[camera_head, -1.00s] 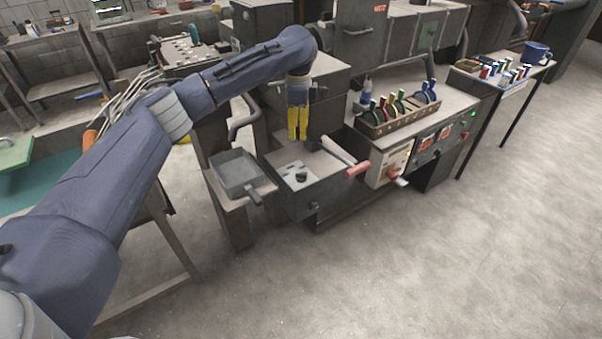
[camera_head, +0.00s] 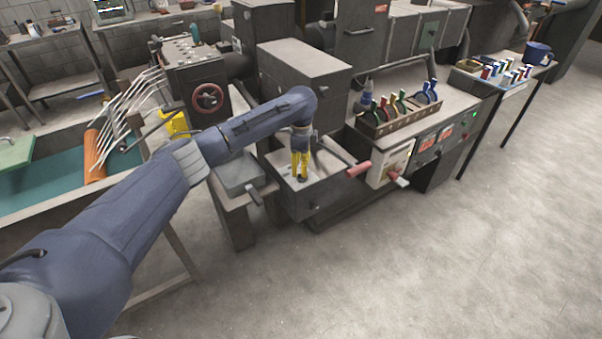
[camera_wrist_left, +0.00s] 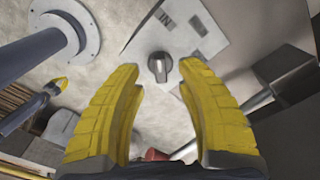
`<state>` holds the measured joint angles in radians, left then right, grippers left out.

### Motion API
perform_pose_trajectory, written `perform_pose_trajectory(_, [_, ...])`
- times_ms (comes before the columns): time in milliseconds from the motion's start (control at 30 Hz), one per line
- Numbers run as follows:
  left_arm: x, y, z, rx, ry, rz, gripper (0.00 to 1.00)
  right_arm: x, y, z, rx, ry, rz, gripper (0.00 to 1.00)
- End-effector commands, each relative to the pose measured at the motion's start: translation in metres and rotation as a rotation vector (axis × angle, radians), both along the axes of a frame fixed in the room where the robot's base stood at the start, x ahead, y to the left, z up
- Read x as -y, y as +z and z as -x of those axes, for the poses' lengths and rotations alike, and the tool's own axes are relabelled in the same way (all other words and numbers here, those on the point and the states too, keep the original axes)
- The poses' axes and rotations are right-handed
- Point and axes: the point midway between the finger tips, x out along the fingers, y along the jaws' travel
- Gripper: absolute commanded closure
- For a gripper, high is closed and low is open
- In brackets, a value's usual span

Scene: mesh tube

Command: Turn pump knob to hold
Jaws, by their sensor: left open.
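The dark pump knob (camera_wrist_left: 159,66) shows in the left wrist view on a pale panel (camera_wrist_left: 195,35), between and beyond my yellow fingertips. My left gripper (camera_wrist_left: 157,78) is open, and a gap shows between the fingers and the knob on both sides. In the head view my left gripper (camera_head: 299,168) points down over the grey pump box (camera_head: 312,203), where its fingers hide the knob. I cannot tell whether the fingertips reach down to the knob's height.
A lever with a red handle (camera_head: 358,169) sticks out right of the fingers. A grey pan (camera_head: 238,178) lies left of the box, partly behind my arm. A rack of coloured clamps (camera_head: 390,118) stands on the bench at right. The floor in front is clear.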

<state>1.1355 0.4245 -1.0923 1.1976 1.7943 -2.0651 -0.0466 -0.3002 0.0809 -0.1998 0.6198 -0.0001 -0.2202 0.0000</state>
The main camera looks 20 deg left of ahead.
Motion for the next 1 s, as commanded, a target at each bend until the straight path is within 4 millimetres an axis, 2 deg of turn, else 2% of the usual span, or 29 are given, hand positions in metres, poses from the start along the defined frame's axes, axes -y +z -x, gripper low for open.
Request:
perform_pose_trajectory(100, [0.0, -0.014, 0.0, -0.002, 0.0, 0.0, 0.64, 0.0, 0.0, 0.0, 0.0, 0.0, 0.0, 1.0])
perform_pose_trajectory(300, [0.0, -0.027, 0.0, 0.0, 0.001, 0.0, 0.64, 0.0, 0.0, 0.0, 0.0, 0.0, 0.0, 1.0])
perform_pose_trajectory(700, [0.0, -0.031, 0.0, 0.0, 0.0, 0.0, 0.64, -0.001, 0.0, 0.0, 0.0, 0.0, -0.001, 1.0])
perform_pose_trajectory(733, [0.0, -0.031, 0.0, 0.0, 0.0, 0.0, 0.61, -0.001, 0.0, 0.0, 0.0, 0.0, -0.001, 1.0])
perform_pose_trajectory(1000, [0.0, -0.031, 0.0, 0.0, 0.0, 0.0, 0.92, -0.002, 0.0, 0.0, 0.0, 0.0, -0.002, 1.0])
